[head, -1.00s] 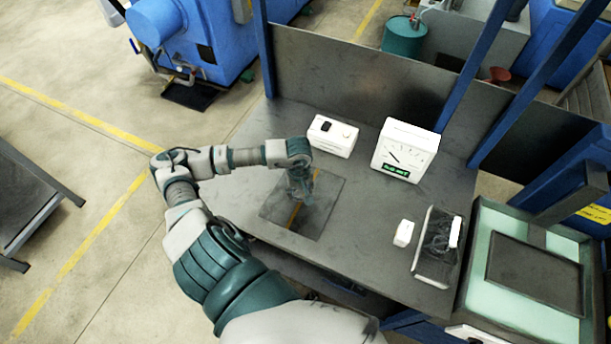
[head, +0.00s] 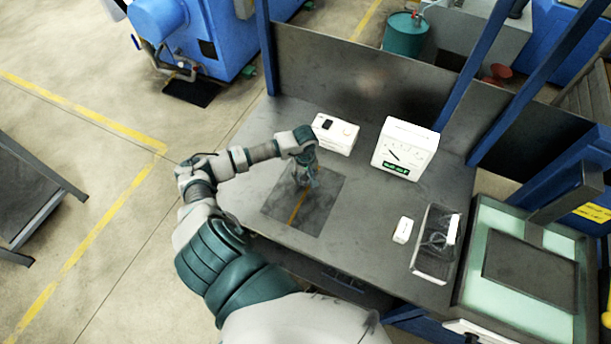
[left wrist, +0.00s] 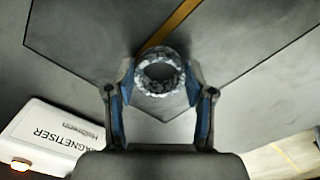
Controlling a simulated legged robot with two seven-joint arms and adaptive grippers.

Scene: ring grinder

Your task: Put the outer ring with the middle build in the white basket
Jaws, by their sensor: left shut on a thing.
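My left gripper (head: 305,178) is over the dark mat (head: 318,214) on the bench, near its far left part. In the left wrist view the left gripper (left wrist: 160,76) has its two blue-padded fingers on either side of a speckled grey ring (left wrist: 160,94) and is shut on it. The ring's round hole faces the camera. I cannot tell its height above the mat. An open tray-like basket (head: 418,262) with a pale rim stands at the bench's right end; grey ring-like shapes show inside. My right gripper is not in view.
A white magnetiser box (head: 336,134) also shows in the left wrist view (left wrist: 52,140). A white dial meter (head: 404,150) with a green display stands behind. A small white block (head: 403,230) lies left of the basket. The bench between mat and block is clear.

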